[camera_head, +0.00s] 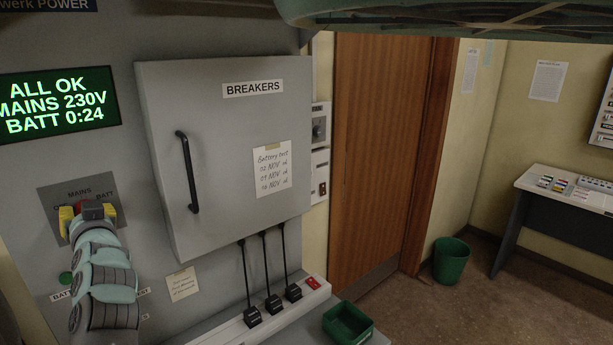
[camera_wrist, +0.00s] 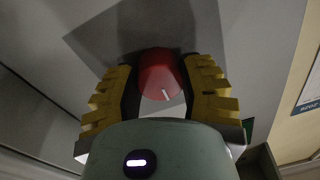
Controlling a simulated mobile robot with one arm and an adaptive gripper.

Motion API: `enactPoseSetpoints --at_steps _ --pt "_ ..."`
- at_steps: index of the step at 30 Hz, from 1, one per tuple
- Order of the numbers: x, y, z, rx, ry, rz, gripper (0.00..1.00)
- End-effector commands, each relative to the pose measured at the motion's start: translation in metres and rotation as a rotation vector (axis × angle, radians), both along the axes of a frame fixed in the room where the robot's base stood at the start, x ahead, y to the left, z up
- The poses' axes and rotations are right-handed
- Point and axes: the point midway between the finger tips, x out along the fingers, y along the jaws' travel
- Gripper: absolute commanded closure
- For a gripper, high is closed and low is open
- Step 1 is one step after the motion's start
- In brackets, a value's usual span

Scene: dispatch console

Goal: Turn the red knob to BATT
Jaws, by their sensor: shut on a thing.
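The red knob (camera_wrist: 160,72) sits on a dark plate (camera_wrist: 112,36) in the wrist view, with a white pointer mark toward its lower right. My gripper (camera_wrist: 161,88) has its yellow-edged fingers on both sides of the knob and is shut on it. In the head view my gripper (camera_head: 78,219) is at the switch plate (camera_head: 52,196), which bears the words MAINS and BATT. My arm covers most of the knob there, so its setting against the labels cannot be read.
The green display (camera_head: 58,102) reads ALL OK, MAINS 230V, BATT 0:24. A grey BREAKERS cabinet (camera_head: 228,130) with a black handle (camera_head: 187,172) is right of the plate. A wooden door (camera_head: 375,150) is beyond.

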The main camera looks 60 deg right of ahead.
Motion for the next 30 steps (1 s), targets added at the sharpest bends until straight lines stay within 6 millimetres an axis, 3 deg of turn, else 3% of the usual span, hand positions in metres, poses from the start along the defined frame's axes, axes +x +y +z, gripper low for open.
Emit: enactPoseSetpoints --at_steps 30 --pt "-0.0002 0.0001 -0.0040 0.799 -0.222 -0.001 0.95"
